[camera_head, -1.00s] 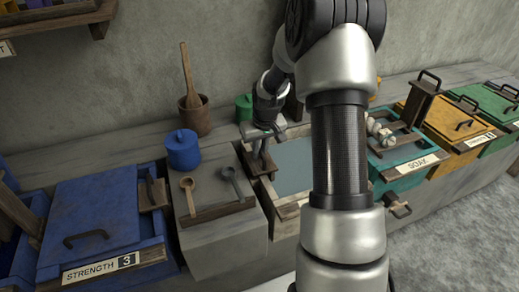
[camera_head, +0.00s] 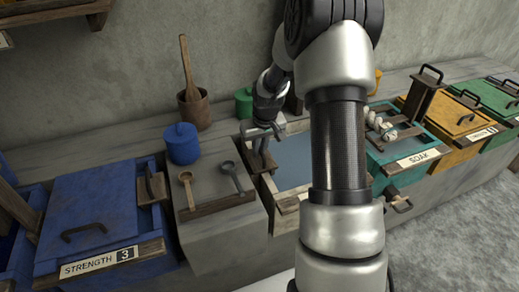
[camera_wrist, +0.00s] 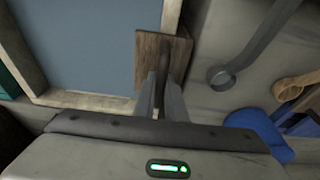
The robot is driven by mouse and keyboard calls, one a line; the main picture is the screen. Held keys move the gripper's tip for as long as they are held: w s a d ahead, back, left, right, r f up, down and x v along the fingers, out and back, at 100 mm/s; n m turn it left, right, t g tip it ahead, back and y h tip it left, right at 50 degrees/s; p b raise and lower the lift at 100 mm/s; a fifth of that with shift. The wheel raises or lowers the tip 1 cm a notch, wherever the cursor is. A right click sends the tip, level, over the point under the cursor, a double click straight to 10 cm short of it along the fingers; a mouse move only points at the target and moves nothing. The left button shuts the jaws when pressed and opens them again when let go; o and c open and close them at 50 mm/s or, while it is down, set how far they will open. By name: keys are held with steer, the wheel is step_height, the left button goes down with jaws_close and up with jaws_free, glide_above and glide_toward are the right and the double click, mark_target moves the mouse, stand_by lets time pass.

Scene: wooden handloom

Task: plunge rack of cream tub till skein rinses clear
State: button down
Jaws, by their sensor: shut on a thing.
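The cream tub (camera_head: 285,207) stands in the middle of the bench, partly hidden behind my arm. Flat grey-blue liquid (camera_head: 294,160) fills it in the head view. The rack's wooden end board (camera_wrist: 150,57) with its dark upright handle (camera_wrist: 179,52) is at the tub's rim, on its left side in the head view. My gripper (camera_head: 263,143) is shut on this handle; its fingers (camera_wrist: 160,98) also show in the wrist view. The rest of the rack and any skein on it are not visible. A whitish skein (camera_head: 378,124) lies in the teal tub.
Two ladles (camera_head: 229,172) lie on the ledge left of the cream tub, near a blue lidded pot (camera_head: 182,144). A blue tub (camera_head: 92,215) stands further left. The teal tub (camera_head: 388,155) marked SOAK and a yellow tub (camera_head: 452,122) stand right.

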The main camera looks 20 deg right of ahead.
steer(key=shift+s+f, duration=0.2)
stand_by(0.3)
step_height(320, 180, up, 16)
steer(key=p, duration=1)
steer(key=shift+w+f, duration=0.2)
steer(key=shift+w, duration=0.05)
step_height(320, 180, down, 15)
steer(key=b, duration=1)
steer(key=shift+f, duration=0.2)
steer(key=shift+s+f, duration=0.1)
steer(key=shift+s+a+f, duration=0.1)
steer(key=shift+f, duration=0.05)
stand_by(0.7)
